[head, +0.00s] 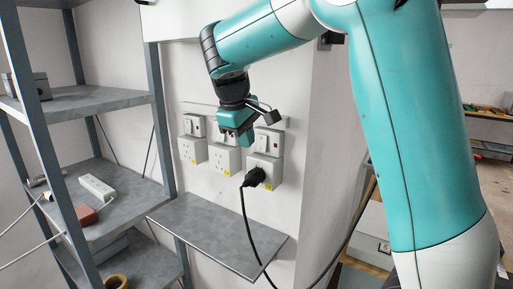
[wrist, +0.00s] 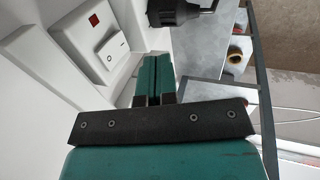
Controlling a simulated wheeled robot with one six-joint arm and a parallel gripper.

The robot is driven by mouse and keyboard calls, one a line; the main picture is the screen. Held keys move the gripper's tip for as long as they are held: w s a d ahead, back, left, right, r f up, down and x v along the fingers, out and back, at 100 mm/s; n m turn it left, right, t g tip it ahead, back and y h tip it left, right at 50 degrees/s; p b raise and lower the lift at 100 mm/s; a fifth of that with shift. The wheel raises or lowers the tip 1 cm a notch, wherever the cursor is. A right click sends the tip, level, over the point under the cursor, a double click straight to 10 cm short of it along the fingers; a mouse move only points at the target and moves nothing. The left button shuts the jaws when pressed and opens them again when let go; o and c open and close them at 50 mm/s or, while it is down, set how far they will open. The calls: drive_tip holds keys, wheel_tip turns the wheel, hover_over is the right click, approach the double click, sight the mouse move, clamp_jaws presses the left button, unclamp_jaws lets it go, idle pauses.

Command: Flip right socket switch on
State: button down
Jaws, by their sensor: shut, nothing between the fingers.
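The right socket switch (head: 268,142) is a white wall plate above the right socket, partly hidden by my arm's camera and gripper. In the wrist view a white switch plate with a red indicator and a white rocker (wrist: 113,48) stands left of my fingertips; it appears to be this one. The rocker's on or off state is hard to tell. My gripper (head: 243,139) is shut and empty in front of the wall, left of the right switch. Its two teal fingers (wrist: 154,66) lie together, apparently just short of the rocker. A black plug (head: 255,177) sits in the right socket (head: 272,166).
The left socket (head: 193,151) and middle socket (head: 224,159) are on the wall to the left. A grey shelf (head: 215,230) juts out below them. A black cable hangs from the plug. A metal rack (head: 160,120) stands at left.

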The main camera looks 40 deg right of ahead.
sight(261, 150)
drive_tip(key=x, duration=0.1)
drive_tip(key=p+x, duration=0.1)
drive_tip(key=x, duration=0.1)
drive_tip(key=shift+w+d, duration=0.1)
drive_tip(key=shift+d, duration=0.2)
drive_tip(key=shift+w+d+p, duration=0.2)
drive_tip(key=shift+d+p, duration=0.1)
drive_tip(key=shift+d, duration=0.25)
drive_tip(key=shift+w+d+p, duration=0.2)
drive_tip(key=shift+d+p, duration=0.05)
drive_tip(key=shift+d, duration=0.35)
drive_tip(key=shift+w+d+f, duration=0.2)
drive_tip(key=shift+d, duration=0.25)
drive_tip(key=shift+d+p, duration=0.1)
drive_tip(key=shift+p, duration=0.2)
drive_tip(key=shift+w+d+f, duration=0.1)
drive_tip(key=shift+d+f, duration=0.05)
drive_tip(key=shift+r+p, duration=0.9)
drive_tip(key=shift+p, duration=0.05)
